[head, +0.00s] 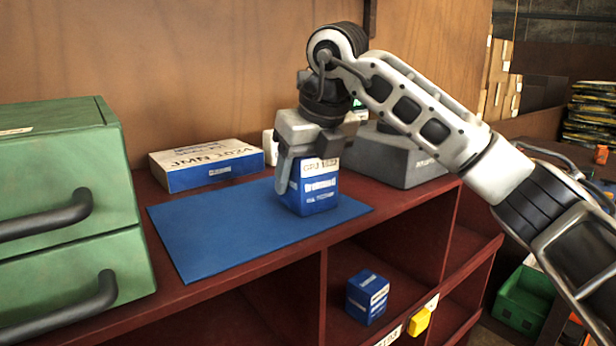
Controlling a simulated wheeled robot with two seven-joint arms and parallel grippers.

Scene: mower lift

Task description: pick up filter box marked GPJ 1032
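The filter box marked GPJ 1032 (318,193) is a small blue box with a white top band, upright at the right part of the blue mat (205,240). It looks to be resting on the mat. My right gripper (305,165) reaches down over it from above. One finger lies along the box's left side; the other finger is hidden, so I cannot tell whether the grip is closed on it. My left gripper is not in view.
A flat white-and-blue box marked JMR 1024 (206,165) lies behind the mat. A green drawer cabinet (65,165) stands left, a grey device (385,160) right. Another blue box (367,297) sits in a compartment below, near a yellow tag (419,321). The mat's left part is clear.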

